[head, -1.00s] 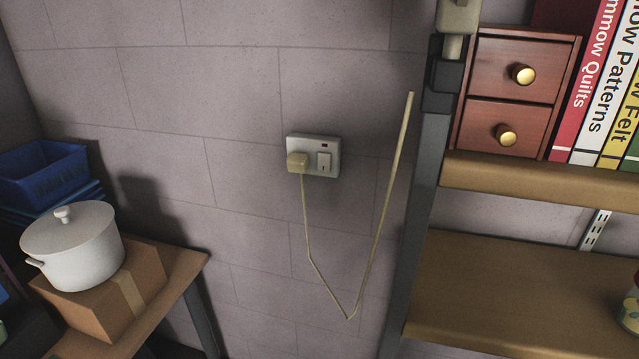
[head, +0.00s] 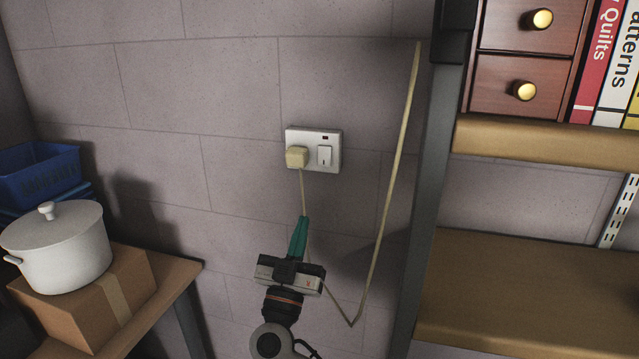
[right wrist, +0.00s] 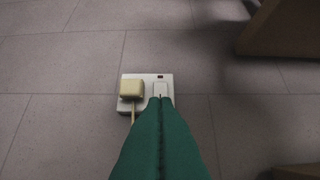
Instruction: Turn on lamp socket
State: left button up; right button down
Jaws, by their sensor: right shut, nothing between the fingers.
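The wall socket (head: 333,139) is a white plate on the grey block wall. A cream plug (head: 297,157) sits in its left side, and a rocker switch (head: 324,156) is on its right side. My right gripper (head: 303,222) has green fingers, shut and empty, pointing up below the socket in the head view. In the right wrist view the socket (right wrist: 132,79) shows beyond the fingertips (right wrist: 160,100), which overlap the lower part of the switch (right wrist: 160,89). I cannot tell whether they touch it. My left gripper is not in view.
The cream cord (head: 384,222) hangs from the plug in a loop and rises along the dark shelf post (head: 428,200). Wooden shelves (head: 520,290) stand right. A white pot (head: 60,250) on a cardboard box (head: 95,300) is left. The wall around the socket is clear.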

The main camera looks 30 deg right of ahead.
aim_at(324, 160)
jog(key=shift+r, duration=0.15)
jog(key=p+x, duration=0.2)
jog(key=x, duration=0.2)
jog(key=d+f+p+x, duration=0.1)
jog(key=p+x, duration=0.1)
jog(key=x, duration=0.2)
jog(key=w+f+p+x, duration=0.1)
jog(key=p+x, duration=0.1)
jog(key=x, duration=0.2)
jog(key=shift+w+d, duration=0.25)
jog(key=shift+d, duration=0.25)
